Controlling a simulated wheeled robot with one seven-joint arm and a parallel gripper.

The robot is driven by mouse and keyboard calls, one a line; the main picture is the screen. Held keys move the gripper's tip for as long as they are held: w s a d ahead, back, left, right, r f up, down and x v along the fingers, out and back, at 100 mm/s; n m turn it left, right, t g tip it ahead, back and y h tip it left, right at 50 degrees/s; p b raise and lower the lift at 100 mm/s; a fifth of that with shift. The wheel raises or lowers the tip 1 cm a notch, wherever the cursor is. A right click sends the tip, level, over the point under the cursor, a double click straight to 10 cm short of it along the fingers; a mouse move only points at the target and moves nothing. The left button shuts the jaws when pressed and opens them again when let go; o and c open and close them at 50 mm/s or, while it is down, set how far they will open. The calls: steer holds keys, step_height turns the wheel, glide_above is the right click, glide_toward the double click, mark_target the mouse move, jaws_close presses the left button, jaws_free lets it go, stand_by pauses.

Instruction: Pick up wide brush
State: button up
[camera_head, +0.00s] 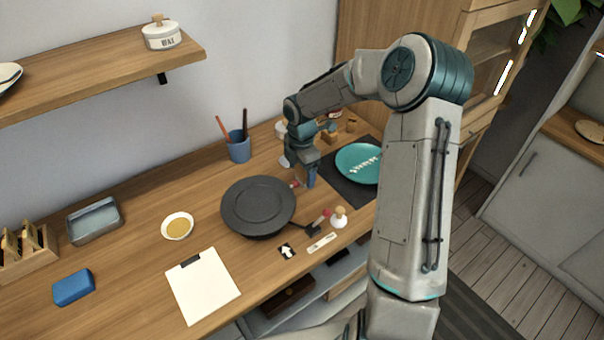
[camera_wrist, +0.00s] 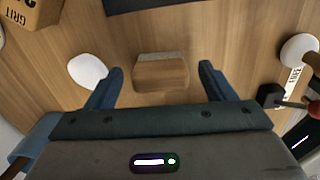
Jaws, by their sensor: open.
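My gripper (camera_head: 310,182) is low over the table between the dark round plate and the teal plate. In the wrist view its two blue fingers (camera_wrist: 161,68) are apart, with a small wooden block-like piece (camera_wrist: 162,74) between and below them. I see no finger touching it. In the head view my gripper hides that spot. A red-handled tool with a dark head (camera_head: 312,230) lies nearer the front edge; its dark head also shows at the wrist view's right (camera_wrist: 270,95).
The dark plate (camera_head: 257,205) is close left of my gripper, and the teal plate (camera_head: 358,162) on a dark mat is close right. A white-knobbed item (camera_head: 339,218) stands in front. A blue cup (camera_head: 238,146) with sticks stands behind. A GRIT box (camera_wrist: 32,14) is at the wrist view's upper left.

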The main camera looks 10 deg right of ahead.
steer(key=shift+f, duration=0.9)
steer(key=c, duration=1.1)
steer(key=shift+o, duration=0.2)
steer(key=shift+r, duration=0.1)
steer(key=shift+d+r, duration=0.1)
steer(key=shift+r, duration=0.5)
step_height(320, 180, up, 3)
steer(key=shift+b, duration=0.35)
steer(key=w+d+r, duration=0.4)
steer(key=d+r, duration=0.2)
steer(key=d, duration=0.4)
steer(key=shift+w+d+r+b, duration=0.3)
steer(key=shift+d+r+b, duration=0.05)
steer(key=shift+b, duration=0.1)
